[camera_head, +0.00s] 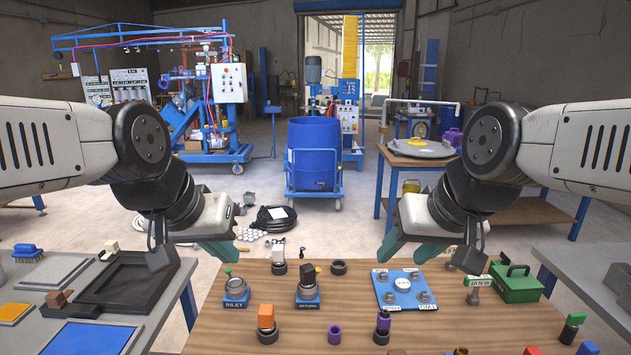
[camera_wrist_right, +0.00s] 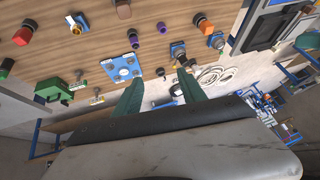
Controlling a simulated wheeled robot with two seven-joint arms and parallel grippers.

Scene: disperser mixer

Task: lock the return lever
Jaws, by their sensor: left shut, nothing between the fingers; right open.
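The return valve (camera_head: 307,290) stands on the wooden table, with a blue base whose label seems to read RETURN and a dark block-like lever on top. The similar inlet valve (camera_head: 236,290), with a green-tipped lever, stands to its left. My left gripper (camera_head: 222,250) is shut and empty, above the table's far left edge. My right gripper (camera_head: 405,250) is open and empty, above the table's far side, right of the return valve and apart from it. Its green fingers (camera_wrist_right: 160,77) also show in the right wrist view. Whether the lever is locked is too small to tell.
A blue-and-white plate (camera_head: 404,288) with several metal fittings lies right of the return valve. A green box (camera_head: 515,283) stands at the right. Orange-topped (camera_head: 266,318) and purple-topped (camera_head: 382,325) parts stand nearer the front. A grey side table (camera_head: 150,325) adjoins at left.

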